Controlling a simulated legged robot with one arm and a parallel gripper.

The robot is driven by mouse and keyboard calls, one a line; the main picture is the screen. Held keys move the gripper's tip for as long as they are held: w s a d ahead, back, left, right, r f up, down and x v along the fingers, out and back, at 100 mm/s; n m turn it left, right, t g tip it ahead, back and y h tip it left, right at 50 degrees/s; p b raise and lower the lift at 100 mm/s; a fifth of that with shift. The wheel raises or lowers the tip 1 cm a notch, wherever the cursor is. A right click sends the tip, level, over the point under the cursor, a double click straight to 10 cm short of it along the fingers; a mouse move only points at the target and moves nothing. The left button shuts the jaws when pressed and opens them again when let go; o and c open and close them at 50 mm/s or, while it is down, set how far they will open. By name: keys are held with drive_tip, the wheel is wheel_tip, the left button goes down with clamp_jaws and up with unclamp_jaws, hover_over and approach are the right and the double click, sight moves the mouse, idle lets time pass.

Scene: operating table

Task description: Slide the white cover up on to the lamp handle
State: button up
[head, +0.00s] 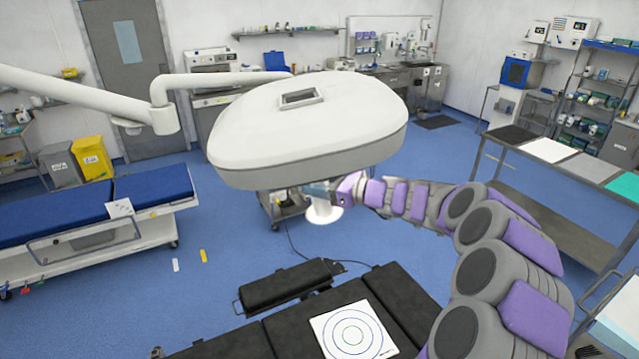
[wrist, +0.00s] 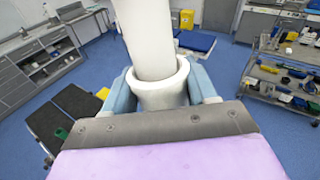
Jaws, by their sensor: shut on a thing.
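The white cover (head: 324,214) is below the lamp head, with a round flared lower end showing in the head view. In the wrist view its thick round rim (wrist: 160,94) sits between my blue-grey fingers. My gripper (head: 320,189) is shut on the cover from the side; it also shows in the wrist view (wrist: 163,91). A white column, seemingly the lamp handle (wrist: 146,38), runs down into the cover's open top, leaning slightly. The cover appears to surround the handle's lower end. How deep the handle sits inside is hidden. The lamp head (head: 310,130) hides the handle's upper part in the head view.
The lamp's arm (head: 80,93) comes in from the left. Below is the black operating table (head: 290,335) with a white target sheet (head: 352,331). A blue-topped bed (head: 60,208) stands left and a steel table (head: 550,192) right. Open floor surrounds the lamp.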

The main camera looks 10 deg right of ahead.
drive_tip(key=shift+a+r+p, duration=0.1)
drive_tip(key=shift+r+p, duration=0.2)
drive_tip(key=shift+r, duration=0.5)
drive_tip(key=o, duration=1.4)
drive_tip(key=b+v, duration=0.2)
drive_tip(key=v, duration=1.5)
drive_tip(key=shift+b, duration=0.35)
drive_tip(key=shift+s, duration=0.15)
drive_tip(key=shift+c, duration=0.5)
